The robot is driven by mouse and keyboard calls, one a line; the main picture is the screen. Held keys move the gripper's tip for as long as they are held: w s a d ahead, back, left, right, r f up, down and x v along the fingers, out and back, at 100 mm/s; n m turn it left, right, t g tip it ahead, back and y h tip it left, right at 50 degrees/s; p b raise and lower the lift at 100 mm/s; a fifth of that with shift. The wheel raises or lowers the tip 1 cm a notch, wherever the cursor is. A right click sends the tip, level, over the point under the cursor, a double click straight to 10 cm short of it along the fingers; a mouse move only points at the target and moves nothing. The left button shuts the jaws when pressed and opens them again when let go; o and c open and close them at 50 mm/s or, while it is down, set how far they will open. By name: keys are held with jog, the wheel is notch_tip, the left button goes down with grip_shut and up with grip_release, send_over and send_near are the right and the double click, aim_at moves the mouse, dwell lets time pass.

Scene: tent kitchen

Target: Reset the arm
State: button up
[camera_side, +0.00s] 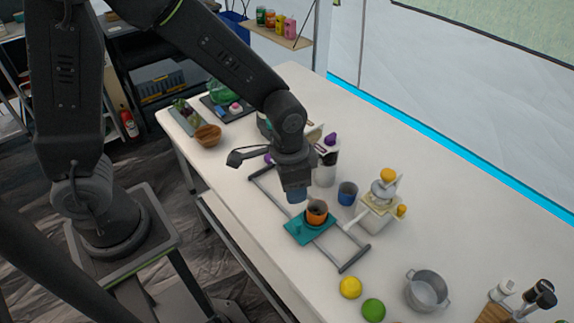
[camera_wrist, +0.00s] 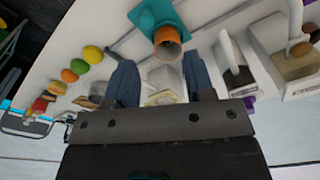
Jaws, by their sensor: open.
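My gripper (camera_side: 297,196) hangs over the white table in the side view, just above and behind an orange cup (camera_side: 317,216). In the wrist view its two blue fingers stand wide apart with nothing between them (camera_wrist: 158,65). The cup is upright on a teal board (camera_side: 298,230), and I see a gap between the cup and the fingers in the wrist view. The cup (camera_wrist: 167,45) and teal board (camera_wrist: 150,14) lie beyond the fingertips there. My arm reaches in from the upper left.
A yellow fruit (camera_side: 350,287), green fruit (camera_side: 373,309) and metal pot (camera_side: 426,291) are nearer.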

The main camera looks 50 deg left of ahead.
jog(key=s+a+r+n+t, duration=0.2)
jog(key=s+a+r, duration=0.2)
jog(key=s+r, duration=0.2)
jog(key=s+a+r+n+t, duration=0.2)
jog(key=s+a+r, duration=0.3)
jog(key=r, duration=0.6)
jog(key=shift+s+a+r+n+t, duration=0.2)
jog(key=shift+s+a+n+t, duration=0.1)
jog(key=shift+s+n, duration=0.15)
